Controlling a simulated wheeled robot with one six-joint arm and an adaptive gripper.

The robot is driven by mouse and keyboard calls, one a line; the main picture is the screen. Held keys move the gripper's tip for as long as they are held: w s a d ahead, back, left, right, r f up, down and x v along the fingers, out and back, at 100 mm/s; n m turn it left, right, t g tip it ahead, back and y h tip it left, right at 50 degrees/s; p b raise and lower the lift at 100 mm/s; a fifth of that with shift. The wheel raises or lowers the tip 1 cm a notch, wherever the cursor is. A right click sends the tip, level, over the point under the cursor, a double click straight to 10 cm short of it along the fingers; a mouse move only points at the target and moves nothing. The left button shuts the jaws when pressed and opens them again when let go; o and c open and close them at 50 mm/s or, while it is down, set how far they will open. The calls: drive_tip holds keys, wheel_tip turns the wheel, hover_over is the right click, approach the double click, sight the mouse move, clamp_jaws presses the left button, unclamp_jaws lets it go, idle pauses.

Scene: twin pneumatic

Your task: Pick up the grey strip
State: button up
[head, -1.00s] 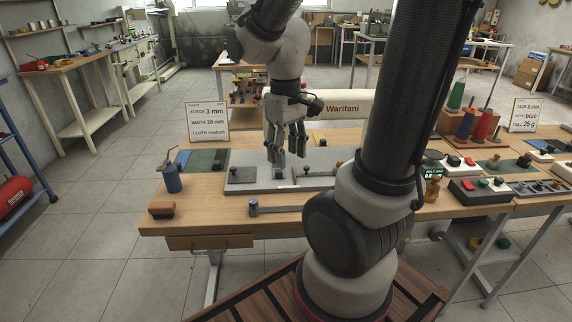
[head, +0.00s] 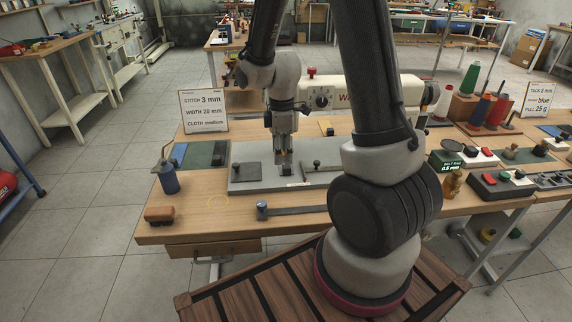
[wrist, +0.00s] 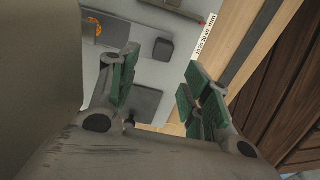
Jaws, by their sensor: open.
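My gripper (head: 284,166) points down over the light grey plate (head: 240,186) on the wooden bench. In the wrist view its green-padded fingers (wrist: 161,64) stand apart with nothing held between them. A long grey strip-like bar (head: 300,209) with a dark block at its left end lies on the bench in front of the plate; my arm hides its right end. It shows in the wrist view as a dark band (wrist: 253,48) right of the fingers. A dark square pad (head: 246,171) lies on the plate left of my gripper. I cannot tell for certain which piece is the named strip.
A blue bottle (head: 169,180) and brown block (head: 160,214) stand at the bench's left. A blue piece (head: 179,152) and dark green mat (head: 208,152) lie behind them. A sewing machine (head: 380,91) stands behind my gripper. The bench's front left is mostly clear.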

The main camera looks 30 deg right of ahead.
sight(283, 166)
wheel_tip(283, 166, down, 6)
drive_tip(key=shift+r, duration=0.1)
drive_tip(key=shift+c, duration=0.4)
clamp_jaws()
